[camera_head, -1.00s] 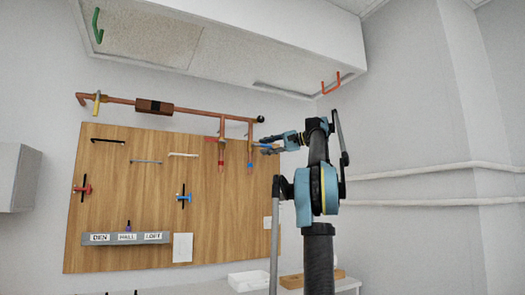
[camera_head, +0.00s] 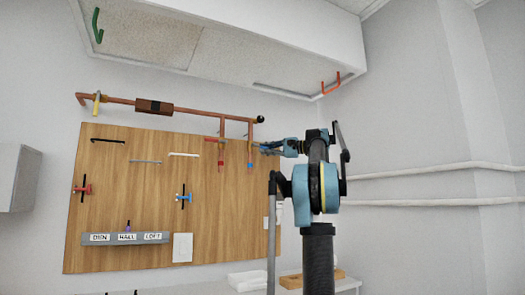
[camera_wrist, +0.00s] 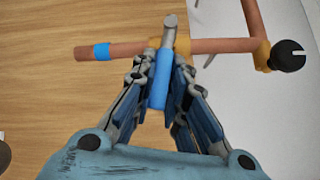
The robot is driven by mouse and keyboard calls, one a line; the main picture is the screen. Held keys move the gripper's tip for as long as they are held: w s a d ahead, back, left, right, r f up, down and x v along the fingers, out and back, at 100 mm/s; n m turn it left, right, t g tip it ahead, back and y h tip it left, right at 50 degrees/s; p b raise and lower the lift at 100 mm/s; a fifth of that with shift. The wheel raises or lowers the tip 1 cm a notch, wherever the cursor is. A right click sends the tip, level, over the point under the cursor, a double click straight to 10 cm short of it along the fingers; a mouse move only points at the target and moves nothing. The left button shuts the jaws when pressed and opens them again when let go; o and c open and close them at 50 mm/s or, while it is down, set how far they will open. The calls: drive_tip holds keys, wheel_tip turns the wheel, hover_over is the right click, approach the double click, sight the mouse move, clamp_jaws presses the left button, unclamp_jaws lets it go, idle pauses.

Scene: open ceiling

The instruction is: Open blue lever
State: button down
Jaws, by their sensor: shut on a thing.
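The blue lever (camera_wrist: 160,80) sits on a brass valve fitting on a copper pipe (camera_wrist: 210,46) with a blue band (camera_wrist: 102,52). In the wrist view it sticks out across the pipe, towards my gripper. My gripper (camera_wrist: 161,72) is shut on the lever, one finger on each side of it. In the head view my gripper (camera_head: 262,148) is at the right-hand vertical pipe with the blue band (camera_head: 250,165), near the board's upper right edge. The lever is too small there to make out clearly.
A red-banded pipe (camera_head: 221,155) hangs just left of the blue-banded one. A black knob (camera_wrist: 287,55) is close on the right in the wrist view. The wooden board (camera_head: 150,200) carries several handles and valves. A cabinet (camera_head: 230,60) hangs above.

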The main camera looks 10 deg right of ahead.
sight(250, 164)
drive_tip(key=shift+a+f+m, duration=0.1)
drive_tip(key=shift+f+m, duration=0.25)
drive_tip(key=shift+m, duration=0.05)
drive_tip(key=shift+y, duration=0.3)
drive_tip(key=shift+s+a+f+m+t+y, duration=0.1)
drive_tip(key=shift+a+f+m+t+y, duration=0.1)
drive_tip(key=shift+f+m+t+y, duration=0.45)
drive_tip(key=shift+s+a+f+m+t+y, duration=0.1)
drive_tip(key=shift+a+f+m+t+y, duration=0.2)
drive_tip(key=shift+m, duration=0.55)
drive_tip(key=shift+d+r, duration=0.1)
drive_tip(key=m+t, duration=0.1)
drive_tip(key=m, duration=0.1)
drive_tip(key=a+f+m+t, duration=0.1)
drive_tip(key=t, duration=0.1)
drive_tip(key=shift+s+a+f+m+y, duration=0.15)
drive_tip(key=shift+s+f+m+y, duration=0.05)
drive_tip(key=shift+m+y, duration=0.2)
